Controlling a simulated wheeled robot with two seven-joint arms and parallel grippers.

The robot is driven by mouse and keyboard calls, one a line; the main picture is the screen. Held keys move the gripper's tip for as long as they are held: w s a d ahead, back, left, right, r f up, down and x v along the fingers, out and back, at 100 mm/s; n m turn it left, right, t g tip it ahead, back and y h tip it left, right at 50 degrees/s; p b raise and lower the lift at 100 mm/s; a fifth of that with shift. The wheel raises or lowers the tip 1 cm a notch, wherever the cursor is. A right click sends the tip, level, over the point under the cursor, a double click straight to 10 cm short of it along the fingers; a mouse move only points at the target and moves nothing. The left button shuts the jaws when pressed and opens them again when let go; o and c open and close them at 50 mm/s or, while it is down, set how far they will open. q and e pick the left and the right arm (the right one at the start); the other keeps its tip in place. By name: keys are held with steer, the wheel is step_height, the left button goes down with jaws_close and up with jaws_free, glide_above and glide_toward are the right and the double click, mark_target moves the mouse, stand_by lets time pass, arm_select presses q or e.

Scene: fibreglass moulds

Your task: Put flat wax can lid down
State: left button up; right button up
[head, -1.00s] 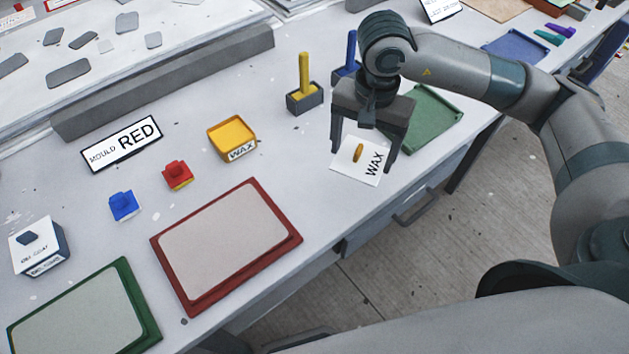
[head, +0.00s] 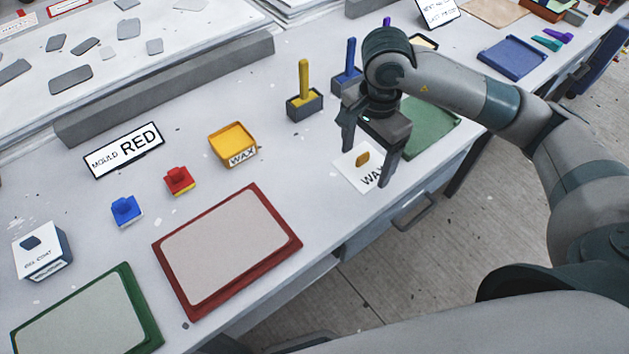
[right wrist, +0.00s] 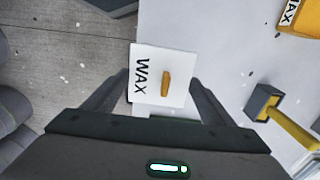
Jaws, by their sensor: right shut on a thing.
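The wax can's lid (head: 350,174) is a flat white square marked WAX with an orange-yellow knob. My right gripper (head: 366,166) is shut on the lid, with a finger at each of two opposite sides. In the right wrist view the lid (right wrist: 150,92) lies between the fingers, knob towards the camera. It is near the table's front edge; I cannot tell whether it touches the table. The open yellow wax can (head: 240,156) stands to the left, behind the red-framed mould, and a corner of it shows in the right wrist view (right wrist: 300,20). My left gripper is not in view.
A yellow-handled tool in a grey holder (head: 305,103) and a blue-handled one (head: 347,75) stand behind the gripper. A green tray (head: 430,125) is close on its right. The red-framed mould (head: 228,250) lies front left. Table between can and lid is clear.

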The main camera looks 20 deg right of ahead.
mark_target(351, 165)
steer(key=a, duration=0.1)
steer(key=w+a+f+p, duration=0.1)
steer(key=shift+a+f, duration=0.1)
steer(key=shift+a, duration=0.2)
steer(key=w+a+f+p, duration=0.1)
steer(key=a, duration=0.1)
steer(key=w+a+f+p, duration=0.1)
steer(key=a+f, duration=0.1)
steer(key=w+a+f+p, duration=0.1)
steer(key=a, duration=0.1)
steer(key=shift+a+f, duration=0.15)
steer(key=shift+f, duration=0.05)
steer(key=shift+w+a+f, duration=0.2)
steer(key=shift+a+f, duration=0.15)
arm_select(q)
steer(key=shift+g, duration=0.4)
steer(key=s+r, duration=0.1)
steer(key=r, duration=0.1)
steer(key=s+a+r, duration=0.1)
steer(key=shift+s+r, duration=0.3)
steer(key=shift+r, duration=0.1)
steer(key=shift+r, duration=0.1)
arm_select(e)
step_height(351, 165, down, 3)
steer(key=shift+f+p, duration=0.2)
steer(key=shift+p, duration=0.8)
steer(key=shift+f, duration=0.25)
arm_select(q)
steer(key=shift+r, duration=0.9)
